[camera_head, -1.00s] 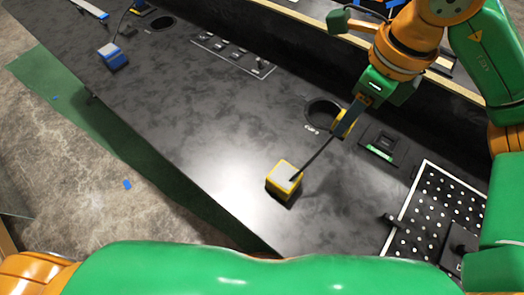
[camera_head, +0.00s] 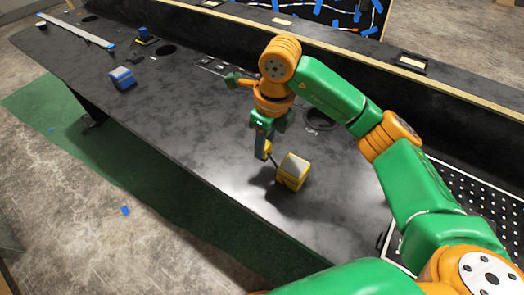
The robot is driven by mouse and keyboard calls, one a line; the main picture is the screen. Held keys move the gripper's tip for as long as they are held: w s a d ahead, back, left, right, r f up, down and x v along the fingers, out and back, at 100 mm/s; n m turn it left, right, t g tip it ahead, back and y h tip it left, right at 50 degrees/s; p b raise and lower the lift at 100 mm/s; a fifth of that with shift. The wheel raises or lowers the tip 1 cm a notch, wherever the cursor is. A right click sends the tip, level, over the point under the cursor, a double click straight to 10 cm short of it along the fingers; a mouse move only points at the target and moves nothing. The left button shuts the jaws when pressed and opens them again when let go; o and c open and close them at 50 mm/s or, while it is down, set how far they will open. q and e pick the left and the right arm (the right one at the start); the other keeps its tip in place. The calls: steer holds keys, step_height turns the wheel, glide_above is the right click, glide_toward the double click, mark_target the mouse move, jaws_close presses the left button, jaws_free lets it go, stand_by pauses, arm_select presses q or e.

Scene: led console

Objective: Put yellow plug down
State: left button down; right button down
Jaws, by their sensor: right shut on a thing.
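The yellow plug (camera_head: 293,172) is a yellow block with a grey top face and a thin dark stem. It is tilted, over the front part of the black console (camera_head: 215,160). My right gripper (camera_head: 267,152) is just left of the block, shut on the dark stem. A dark shadow lies left of and below the block; I cannot tell whether the block touches the console top. My left gripper is not in view.
A blue plug (camera_head: 122,78) stands at the console's left. A round hole (camera_head: 320,118) is behind my right arm, partly hidden. A perforated panel (camera_head: 470,190) is at the right. The console top left of the yellow plug is clear.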

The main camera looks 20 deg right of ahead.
steer(key=f, duration=0.2)
steer(key=w+f+p, duration=0.1)
steer(key=shift+w+d+f, duration=0.1)
steer(key=shift+f, duration=0.7)
steer(key=shift+f, duration=0.1)
steer(key=shift+f+b, duration=0.15)
steer(key=shift+b, duration=0.2)
steer(key=c, duration=0.5)
jaws_free()
steer(key=shift+c, duration=0.2)
